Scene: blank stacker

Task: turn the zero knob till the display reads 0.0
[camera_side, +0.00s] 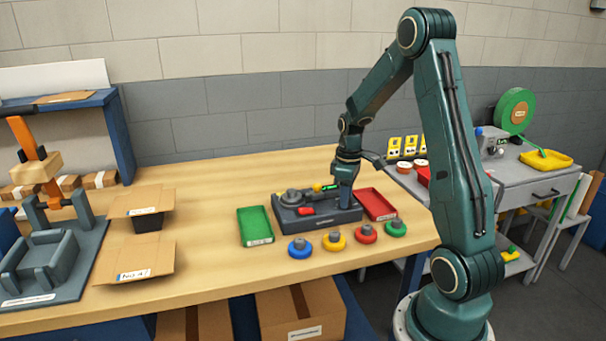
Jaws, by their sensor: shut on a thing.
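A dark grey instrument (316,214) sits on the wooden table between a green tray and a red tray. A small green-lit display (330,187) shows at its back right, too small to read. My gripper (344,203) points down over the right part of the instrument, with its tips low at the top face. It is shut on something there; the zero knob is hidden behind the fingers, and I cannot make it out. A round grey part (293,196) and a red part (306,211) show on the instrument's left and front.
A green tray (255,226) lies left of the instrument, a red tray (376,204) right. Blue (300,248), yellow (334,241), red (366,233) and green (396,228) knobbed discs line the front. Open cardboard boxes (135,262) stand further left. The table behind the instrument is clear.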

